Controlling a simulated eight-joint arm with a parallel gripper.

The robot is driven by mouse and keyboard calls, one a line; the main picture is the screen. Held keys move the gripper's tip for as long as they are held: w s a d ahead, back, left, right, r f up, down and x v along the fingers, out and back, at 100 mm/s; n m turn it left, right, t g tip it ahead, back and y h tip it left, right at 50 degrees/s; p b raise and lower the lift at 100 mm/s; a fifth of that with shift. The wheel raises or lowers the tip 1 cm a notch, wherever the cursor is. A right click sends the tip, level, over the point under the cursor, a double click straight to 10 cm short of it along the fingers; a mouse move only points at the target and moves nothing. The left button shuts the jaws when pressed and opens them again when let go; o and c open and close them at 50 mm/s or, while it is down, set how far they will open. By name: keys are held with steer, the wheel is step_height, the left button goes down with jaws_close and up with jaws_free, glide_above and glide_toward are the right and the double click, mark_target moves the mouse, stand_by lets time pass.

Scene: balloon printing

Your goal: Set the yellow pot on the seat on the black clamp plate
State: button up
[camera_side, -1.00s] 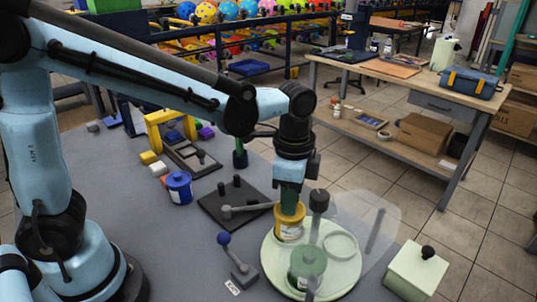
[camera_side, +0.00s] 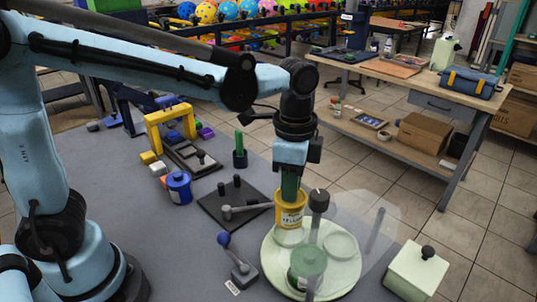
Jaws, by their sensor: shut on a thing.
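The yellow pot (camera_side: 290,213) is in my gripper (camera_side: 290,190), whose green fingers are shut on it. The pot hangs upright just above the back left part of a pale green round turntable (camera_side: 346,270). An empty round seat shows on the turntable just under the pot. The black clamp plate (camera_side: 222,214) lies on the grey table to the left of the pot, with short black posts and a grey lever (camera_side: 245,209) reaching toward the pot.
A green pot (camera_side: 308,262) stands on the turntable under a clear guard with a dark post (camera_side: 318,203). A blue pot (camera_side: 179,187), a yellow arch (camera_side: 170,125) and a blue-knobbed lever (camera_side: 238,262) stand on the table. A pale box (camera_side: 416,270) is at right.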

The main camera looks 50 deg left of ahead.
steer(key=shift+r, duration=1.45)
steer(key=a, duration=1.8)
steer(key=shift+w, duration=0.1)
stand_by(0.4)
step_height(320, 180, down, 7)
steer(key=shift+r, duration=0.15)
stand_by(0.9)
steer(key=shift+f, duration=0.95)
stand_by(1.6)
steer(key=o, duration=0.7)
